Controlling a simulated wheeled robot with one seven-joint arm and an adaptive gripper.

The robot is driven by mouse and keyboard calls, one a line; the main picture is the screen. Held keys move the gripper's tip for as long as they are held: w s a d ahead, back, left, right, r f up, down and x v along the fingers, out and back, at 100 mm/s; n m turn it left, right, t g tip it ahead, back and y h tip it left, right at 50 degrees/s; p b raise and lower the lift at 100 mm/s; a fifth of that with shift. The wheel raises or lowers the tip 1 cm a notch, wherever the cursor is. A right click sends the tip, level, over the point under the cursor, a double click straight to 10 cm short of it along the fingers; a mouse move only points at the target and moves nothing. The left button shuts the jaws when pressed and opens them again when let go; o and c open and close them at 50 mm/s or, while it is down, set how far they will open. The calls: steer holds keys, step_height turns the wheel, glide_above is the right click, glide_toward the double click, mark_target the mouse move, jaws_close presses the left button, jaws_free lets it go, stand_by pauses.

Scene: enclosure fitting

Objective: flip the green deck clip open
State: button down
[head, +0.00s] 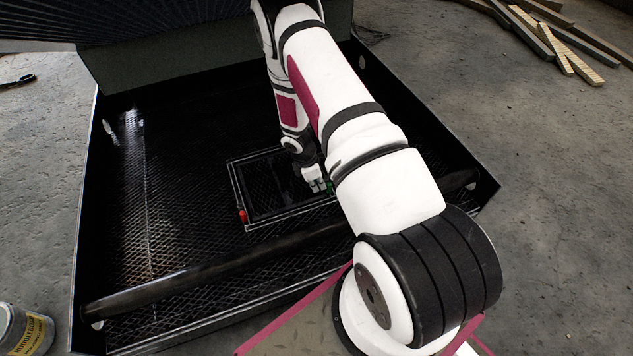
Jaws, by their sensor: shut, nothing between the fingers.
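The green deck clip (329,186) shows only as a small green bit at the right side of a framed rectangular panel (250,199) on the black mesh deck. My gripper (318,187) is right beside the clip, low over the panel, with its fingers shut and nothing seen between them. My arm hides part of the clip and the panel's right side. I cannot tell whether the fingers touch the clip or how the clip is turned. A red clip (242,216) stands at the panel's left front corner.
The black enclosure (84,235) has raised side walls around the deck. A dark round bar (215,268) crosses its front. A labelled can (24,330) stands on the concrete at the lower left. Wooden planks (560,45) lie at the upper right. The deck's left part is clear.

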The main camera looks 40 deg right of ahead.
steer(key=shift+s+n, duration=0.15)
steer(key=shift+n, duration=0.25)
steer(key=shift+s+d, duration=0.35)
steer(key=shift+s, duration=0.05)
steer(key=v, duration=0.7)
steer(key=shift+r, duration=0.2)
stand_by(0.5)
